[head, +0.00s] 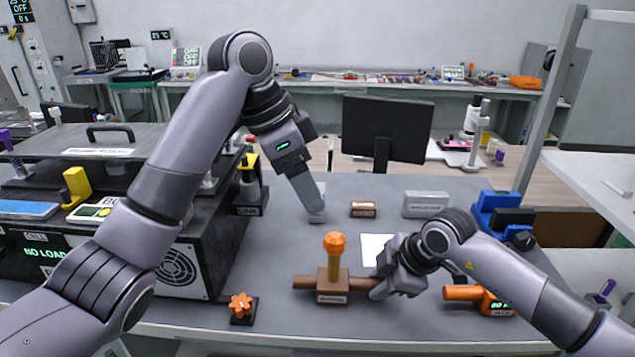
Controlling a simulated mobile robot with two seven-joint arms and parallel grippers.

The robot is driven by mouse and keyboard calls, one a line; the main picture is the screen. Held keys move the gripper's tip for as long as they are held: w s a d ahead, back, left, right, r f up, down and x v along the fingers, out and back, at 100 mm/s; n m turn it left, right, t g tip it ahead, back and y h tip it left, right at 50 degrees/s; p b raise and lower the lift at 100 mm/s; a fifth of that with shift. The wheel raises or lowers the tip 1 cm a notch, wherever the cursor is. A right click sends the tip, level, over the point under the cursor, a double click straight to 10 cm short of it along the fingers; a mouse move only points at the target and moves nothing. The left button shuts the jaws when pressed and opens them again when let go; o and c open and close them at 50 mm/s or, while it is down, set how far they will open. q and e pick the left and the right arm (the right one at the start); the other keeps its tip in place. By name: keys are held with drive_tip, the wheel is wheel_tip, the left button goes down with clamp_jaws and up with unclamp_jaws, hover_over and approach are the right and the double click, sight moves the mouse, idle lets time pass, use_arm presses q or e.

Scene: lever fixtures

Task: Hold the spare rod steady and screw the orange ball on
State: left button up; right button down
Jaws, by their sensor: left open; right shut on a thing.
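The orange ball (335,242) sits on top of an upright tan post (334,262) in a brown labelled block (332,285) on the grey bench. A brown rod (305,283) lies level through or across the block, sticking out on both sides; it looks like the spare rod. My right gripper (377,287) is shut on the rod's right end, partly hiding it. My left gripper (316,213) is open and empty, pointing down behind and slightly left of the ball, apart from it.
An orange star knob (241,305) stands at the front left. A large dark box (225,230) fills the left side. A small brown block (363,209) and a grey block (426,204) lie behind. A blue vise-like fixture (503,215) and an orange-handled jack (480,297) stand right.

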drive_tip(key=c, duration=0.8)
unclamp_jaws()
drive_tip(key=shift+r, duration=0.1)
